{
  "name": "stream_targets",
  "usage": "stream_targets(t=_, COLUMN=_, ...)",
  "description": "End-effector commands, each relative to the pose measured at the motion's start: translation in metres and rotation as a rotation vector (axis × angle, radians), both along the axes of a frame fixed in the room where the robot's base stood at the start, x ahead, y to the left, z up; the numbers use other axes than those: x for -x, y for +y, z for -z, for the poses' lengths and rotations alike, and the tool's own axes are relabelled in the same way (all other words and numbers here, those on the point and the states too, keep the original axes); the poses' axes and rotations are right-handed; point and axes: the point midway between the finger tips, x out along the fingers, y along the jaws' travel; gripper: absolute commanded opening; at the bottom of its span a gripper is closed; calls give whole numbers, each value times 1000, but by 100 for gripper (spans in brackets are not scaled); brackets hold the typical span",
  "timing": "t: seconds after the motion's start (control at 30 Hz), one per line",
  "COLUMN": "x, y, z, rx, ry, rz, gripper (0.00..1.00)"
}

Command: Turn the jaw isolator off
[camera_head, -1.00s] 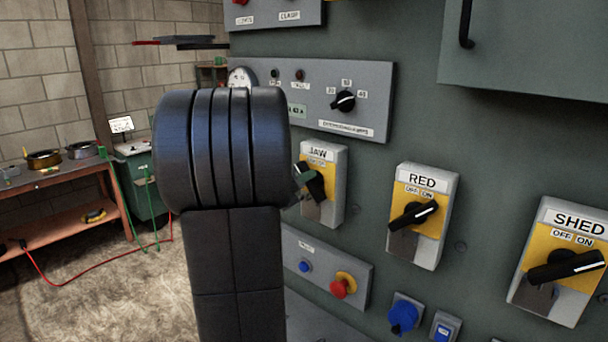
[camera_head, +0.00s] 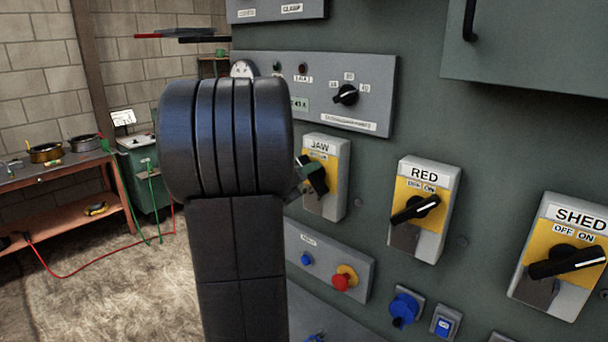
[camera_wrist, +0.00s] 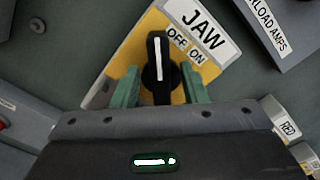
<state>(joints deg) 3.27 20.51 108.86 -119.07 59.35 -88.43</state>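The jaw isolator (camera_head: 336,185) is a yellow and grey switch box labelled JAW on the green panel, partly hidden behind my arm in the head view. In the wrist view its black rotary handle (camera_wrist: 158,62) has a white line and points to the OFF side of the tilted OFF/ON label. My gripper (camera_wrist: 160,90) is in front of it, with one green finger on each side of the handle. A gap shows between the handle and each finger, so it is open around the handle. In the head view only part of my gripper (camera_head: 309,176) shows at the switch.
The RED isolator (camera_head: 423,210) and SHED isolator (camera_head: 562,258) are to the right, handles toward ON. Below are a red emergency button (camera_head: 341,282) and blue sockets (camera_head: 404,309). A meter panel (camera_head: 380,95) is above. A workbench (camera_head: 65,180) stands far left.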

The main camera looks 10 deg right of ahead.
Motion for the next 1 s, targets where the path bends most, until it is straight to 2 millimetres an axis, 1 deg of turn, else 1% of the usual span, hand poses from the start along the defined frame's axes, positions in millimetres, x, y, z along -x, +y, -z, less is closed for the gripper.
stream_targets(t=0.17, x=5, y=8, z=0, rx=0, ry=-2, rz=-1, gripper=40)
stream_targets(t=0.27, x=14, y=20, z=1, rx=-1, ry=-3, rz=-4, gripper=40)
stream_targets(t=0.5, x=40, y=54, z=1, rx=0, ry=-2, rz=-6, gripper=40)
stream_targets(t=0.7, x=61, y=80, z=1, rx=0, ry=-2, rz=-6, gripper=40)
stream_targets(t=0.9, x=76, y=99, z=0, rx=0, ry=-1, rz=-4, gripper=40)
stream_targets(t=1.0, x=81, y=104, z=0, rx=0, ry=-1, rz=-2, gripper=40)
